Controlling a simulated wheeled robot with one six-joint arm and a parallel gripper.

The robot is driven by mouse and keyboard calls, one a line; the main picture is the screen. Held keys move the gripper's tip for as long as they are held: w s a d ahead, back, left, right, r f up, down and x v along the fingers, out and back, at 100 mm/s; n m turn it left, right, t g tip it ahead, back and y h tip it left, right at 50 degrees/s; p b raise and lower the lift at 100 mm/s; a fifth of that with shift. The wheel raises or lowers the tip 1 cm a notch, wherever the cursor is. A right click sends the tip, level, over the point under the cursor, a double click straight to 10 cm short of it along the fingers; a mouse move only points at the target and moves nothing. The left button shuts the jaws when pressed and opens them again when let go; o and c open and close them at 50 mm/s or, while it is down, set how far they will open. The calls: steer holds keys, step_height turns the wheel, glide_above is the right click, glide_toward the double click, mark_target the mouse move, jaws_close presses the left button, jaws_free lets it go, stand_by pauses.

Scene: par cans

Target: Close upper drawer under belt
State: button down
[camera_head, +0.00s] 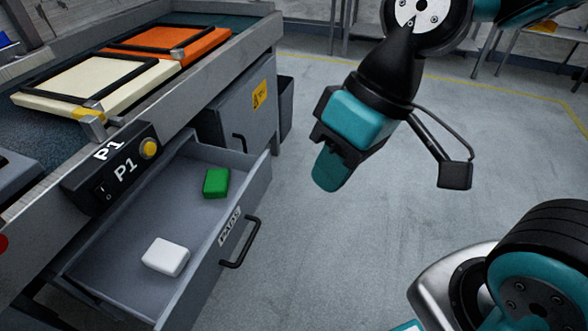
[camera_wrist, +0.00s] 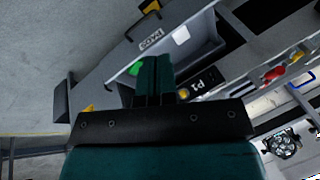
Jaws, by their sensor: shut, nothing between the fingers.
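The upper drawer (camera_head: 211,254) under the belt (camera_head: 55,135) stands pulled out. Its front carries a label and a dark bar handle (camera_head: 240,243). A green block (camera_head: 216,183) and a white block (camera_head: 165,257) lie inside it. My gripper (camera_head: 328,182) is shut and empty. It hangs right of the drawer front and apart from it, in the air over the floor. In the wrist view the drawer front (camera_wrist: 133,52) is ahead of the fingers and the handle (camera_wrist: 150,8) is near the top edge. The fingers hide part of the drawer there.
A control box marked P1 (camera_head: 112,168) with a yellow button sits on the belt's side above the drawer. A cream frame (camera_head: 95,83) and an orange frame (camera_head: 172,43) lie on the belt. A grey cabinet (camera_head: 240,108) stands behind the drawer. The floor (camera_head: 330,265) to the right is clear.

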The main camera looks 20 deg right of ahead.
steer(key=w+f+m+t+y, duration=0.2)
steer(key=w+f+m, duration=0.45)
steer(key=w, duration=0.25)
steer(key=m+t+b, duration=0.1)
steer(key=m+t, duration=0.3)
steer(key=m, duration=0.3)
glide_toward(257, 176)
steer(key=shift+y, duration=0.3)
steer(key=x, duration=0.6)
steer(key=shift+s+d+f, duration=0.1)
steer(key=shift+d+f, duration=0.15)
steer(key=shift+f, duration=0.05)
steer(key=shift+w+a, duration=0.25)
